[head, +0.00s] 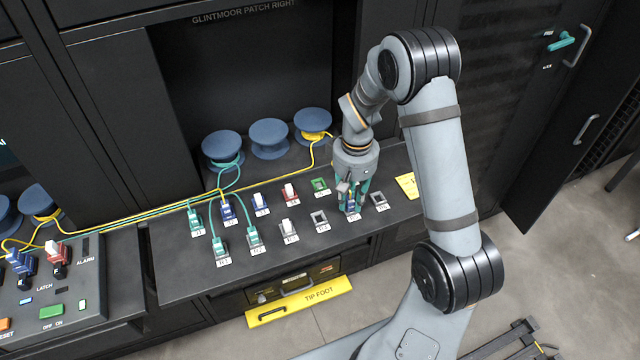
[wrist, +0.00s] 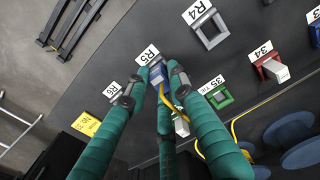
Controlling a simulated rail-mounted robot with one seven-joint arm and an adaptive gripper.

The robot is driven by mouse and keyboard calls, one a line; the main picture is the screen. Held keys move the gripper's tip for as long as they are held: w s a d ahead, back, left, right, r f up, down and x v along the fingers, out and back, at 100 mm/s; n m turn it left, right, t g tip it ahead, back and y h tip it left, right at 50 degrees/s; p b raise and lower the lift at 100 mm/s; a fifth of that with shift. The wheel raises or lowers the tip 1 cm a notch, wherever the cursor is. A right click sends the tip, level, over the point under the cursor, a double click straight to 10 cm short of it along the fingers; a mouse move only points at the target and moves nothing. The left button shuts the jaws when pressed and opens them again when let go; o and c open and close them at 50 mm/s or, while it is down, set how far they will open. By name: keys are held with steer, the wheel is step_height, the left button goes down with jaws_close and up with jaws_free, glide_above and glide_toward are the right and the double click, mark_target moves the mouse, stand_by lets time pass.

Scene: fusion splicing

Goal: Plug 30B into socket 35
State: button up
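A blue plug (wrist: 157,73) with a yellow cable stands at position R5 on the bench. Its blue body also shows in the head view (head: 350,205), partly hidden by my gripper; no 30B marking is readable. My gripper (head: 352,194) points down over this plug. In the wrist view, the fingertips of my gripper (wrist: 153,84) are spread either side of the plug, with some gap visible.
Empty grey sockets R4 (head: 320,218) and R6 (head: 379,200) flank R5. A red socket 34 (head: 290,192) with a white insert stands left of socket 35. Teal plugs fill positions further left. Blue spools (head: 270,139) stand behind, and yellow cable crosses the bench.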

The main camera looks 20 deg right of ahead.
mark_target(350, 199)
steer(key=shift+a, duration=0.1)
jaws_close()
steer(key=shift+r, duration=0.1)
steer(key=shift+w+r+p, duration=0.1)
steer(key=shift+r+p, duration=0.2)
steer(key=shift+p, duration=0.05)
steer(key=shift+a+r, duration=0.25)
steer(key=shift+r, duration=0.2)
steer(key=shift+d+r+p, duration=0.2)
steer(key=shift+r+p, duration=0.2)
steer(key=shift+p, duration=0.2)
steer(key=shift+r+p, duration=1.3)
steer(key=shift+r, duration=0.45)
